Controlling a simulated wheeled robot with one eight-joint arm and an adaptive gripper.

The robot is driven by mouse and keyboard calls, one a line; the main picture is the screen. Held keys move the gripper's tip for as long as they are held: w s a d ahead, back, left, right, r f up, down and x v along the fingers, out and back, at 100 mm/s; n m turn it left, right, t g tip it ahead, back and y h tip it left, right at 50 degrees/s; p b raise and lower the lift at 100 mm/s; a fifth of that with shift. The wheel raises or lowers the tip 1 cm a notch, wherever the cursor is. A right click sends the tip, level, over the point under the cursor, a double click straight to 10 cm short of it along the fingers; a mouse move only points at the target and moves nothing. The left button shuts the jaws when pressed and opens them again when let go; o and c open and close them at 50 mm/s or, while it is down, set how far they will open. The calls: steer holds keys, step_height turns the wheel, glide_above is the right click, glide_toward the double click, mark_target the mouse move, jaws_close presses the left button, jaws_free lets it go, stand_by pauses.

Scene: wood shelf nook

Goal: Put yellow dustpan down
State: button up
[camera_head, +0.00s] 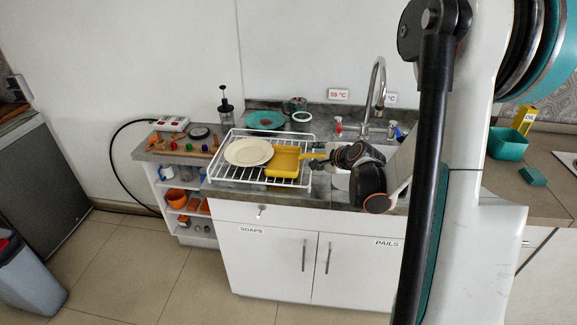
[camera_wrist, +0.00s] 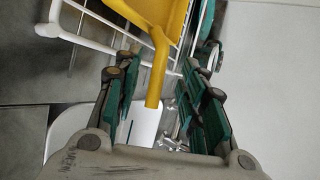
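The yellow dustpan (camera_head: 283,163) rests on the white wire dish rack (camera_head: 236,178) beside the sink, just right of a cream plate (camera_head: 248,151). Its handle points right toward my gripper (camera_head: 322,161). In the wrist view, the dustpan (camera_wrist: 157,42) runs down from the top, with its handle end between the green fingers of my gripper (camera_wrist: 161,75). The fingers are spread, with a visible gap on both sides of the handle. The wire rack (camera_wrist: 90,40) shows beneath and beside the pan.
The sink faucet (camera_head: 378,85) rises behind my gripper. A teal plate (camera_head: 265,119) and a glass cup (camera_head: 294,105) stand behind the rack. A low shelf unit (camera_head: 160,157) with small items is at left. The floor in front of the cabinet is clear.

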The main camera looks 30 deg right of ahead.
steer(key=shift+x, duration=1.1)
jaws_close()
steer(key=shift+r, duration=0.1)
